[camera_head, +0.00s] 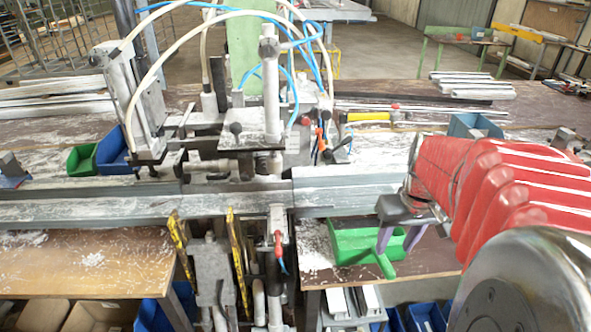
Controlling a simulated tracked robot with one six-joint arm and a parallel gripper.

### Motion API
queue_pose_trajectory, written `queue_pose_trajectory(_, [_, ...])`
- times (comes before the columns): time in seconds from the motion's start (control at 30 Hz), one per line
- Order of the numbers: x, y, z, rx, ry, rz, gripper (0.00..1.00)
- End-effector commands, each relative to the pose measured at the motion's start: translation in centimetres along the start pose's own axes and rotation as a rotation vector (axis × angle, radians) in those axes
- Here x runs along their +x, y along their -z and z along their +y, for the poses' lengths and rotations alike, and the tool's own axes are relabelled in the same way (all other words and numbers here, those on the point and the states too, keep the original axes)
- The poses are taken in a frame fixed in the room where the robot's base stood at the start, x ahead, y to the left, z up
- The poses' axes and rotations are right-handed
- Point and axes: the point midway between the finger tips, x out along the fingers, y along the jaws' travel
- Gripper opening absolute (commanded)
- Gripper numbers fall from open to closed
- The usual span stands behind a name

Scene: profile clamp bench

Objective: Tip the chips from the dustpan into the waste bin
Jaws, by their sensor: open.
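A green dustpan (352,243) lies on the right brown bench top, just in front of the metal rail, with its handle (384,266) towards the bench's front edge. My gripper (398,247) is open above the dustpan's right part, its two purple fingers pointing down. I cannot tell whether they touch it. My gripper partly covers the pan. White chips (314,246) lie on the bench left of the dustpan; chips inside it cannot be made out. No container is clearly recognisable as the waste bin.
The clamp machine (262,130) with hoses and a long metal rail (100,208) stands behind the dustpan. Blue bins (425,317) sit below the bench. A blue box (475,126), a yellow-handled tool (368,117) and metal profiles lie on the rear table.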

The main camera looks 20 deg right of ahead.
Motion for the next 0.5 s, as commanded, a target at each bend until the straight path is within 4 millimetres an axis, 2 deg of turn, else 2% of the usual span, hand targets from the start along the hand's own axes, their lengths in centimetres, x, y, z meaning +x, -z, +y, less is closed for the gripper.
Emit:
queue_pose_trajectory(0.27, [0.4, 0.0, 0.0, 0.0, 0.0, -0.001, 0.41])
queue_pose_trajectory(0.5, [2.2, -0.1, -0.1, 0.001, 0.001, -0.003, 0.41])
